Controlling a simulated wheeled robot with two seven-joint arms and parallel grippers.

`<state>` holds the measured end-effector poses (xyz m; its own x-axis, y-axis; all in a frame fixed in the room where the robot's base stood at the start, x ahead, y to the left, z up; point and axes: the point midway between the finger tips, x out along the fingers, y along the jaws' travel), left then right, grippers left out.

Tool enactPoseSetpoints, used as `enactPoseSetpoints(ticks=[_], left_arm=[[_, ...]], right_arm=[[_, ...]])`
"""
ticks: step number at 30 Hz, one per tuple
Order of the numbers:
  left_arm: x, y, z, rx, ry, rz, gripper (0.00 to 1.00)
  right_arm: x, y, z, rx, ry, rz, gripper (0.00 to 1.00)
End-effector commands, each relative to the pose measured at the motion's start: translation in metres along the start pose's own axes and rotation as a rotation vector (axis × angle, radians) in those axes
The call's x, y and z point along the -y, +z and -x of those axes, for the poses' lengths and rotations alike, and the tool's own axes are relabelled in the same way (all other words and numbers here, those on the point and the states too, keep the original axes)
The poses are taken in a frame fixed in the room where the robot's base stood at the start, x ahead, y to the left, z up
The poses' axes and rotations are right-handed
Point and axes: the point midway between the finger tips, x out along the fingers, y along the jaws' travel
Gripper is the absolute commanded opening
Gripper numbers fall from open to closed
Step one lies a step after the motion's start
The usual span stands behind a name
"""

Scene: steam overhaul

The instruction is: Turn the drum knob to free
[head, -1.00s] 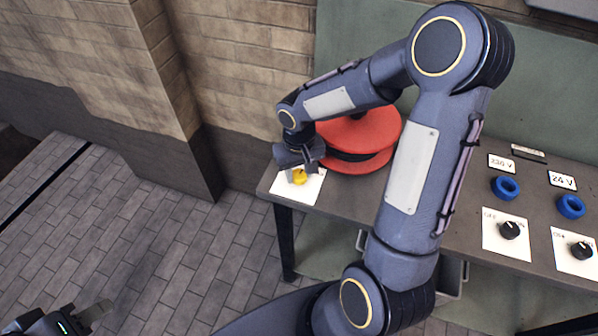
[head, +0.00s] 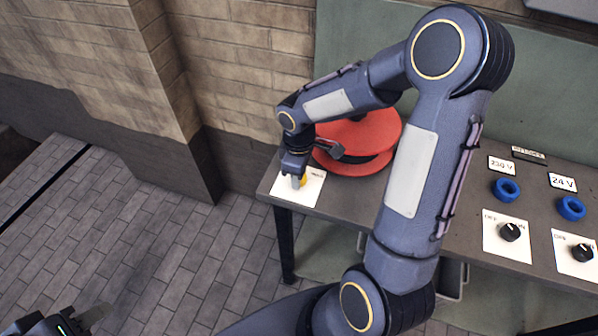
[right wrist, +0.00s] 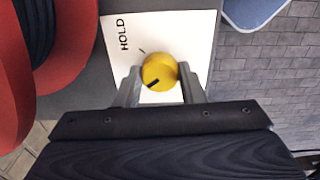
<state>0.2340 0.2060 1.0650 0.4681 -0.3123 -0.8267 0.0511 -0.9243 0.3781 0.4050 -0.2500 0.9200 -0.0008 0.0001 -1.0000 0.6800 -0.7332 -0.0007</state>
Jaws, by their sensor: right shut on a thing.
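The yellow drum knob (right wrist: 159,72) sits on a white plate (right wrist: 190,32) on the bench, beside the red drum (head: 362,140). In the right wrist view its dark pointer mark is turned down and left, away from the word HOLD. My right gripper (right wrist: 159,84) is shut on the knob, with one finger on each side. In the head view the right gripper (head: 298,180) hides most of the knob, and any FREE label is not visible. My left gripper (head: 88,318) is at the lower left corner, over the floor, partly cut off and far from the bench.
The bench (head: 400,222) carries two blue rings (head: 506,188) and two black knobs (head: 510,232) on white plates at the right, with 230 V and 24 V labels. The red drum stands close to my right wrist. The paved floor at the left is clear.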

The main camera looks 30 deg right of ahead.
Motion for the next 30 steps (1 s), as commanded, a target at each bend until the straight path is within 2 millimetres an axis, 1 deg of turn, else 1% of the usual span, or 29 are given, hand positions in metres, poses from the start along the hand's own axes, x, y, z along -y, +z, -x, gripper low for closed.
enactPoseSetpoints(ticks=[6, 12, 27, 28, 30], left_arm=[[-0.0007, -0.0008, 0.0016, 0.000, 0.000, 0.000, 0.36], [-0.0009, -0.0010, 0.0020, 0.000, 0.000, 0.000, 0.36], [-0.0009, -0.0010, 0.0020, 0.000, 0.000, 0.000, 0.36], [-0.0009, -0.0010, 0.0020, 0.000, 0.000, 0.000, 0.36], [-0.0009, -0.0010, 0.0020, 0.000, 0.000, 0.000, 0.36]], right_arm=[[-0.0006, -0.0003, 0.0010, -0.001, 0.002, 0.107, 0.13], [-0.0007, -0.0004, 0.0009, -0.002, 0.002, 0.157, 0.13], [-0.0008, -0.0004, 0.0009, -0.001, 0.003, 0.173, 0.13], [-0.0008, -0.0004, 0.0008, -0.001, 0.003, 0.173, 0.40], [-0.0008, -0.0004, 0.0008, -0.001, 0.002, 0.172, 0.49]])
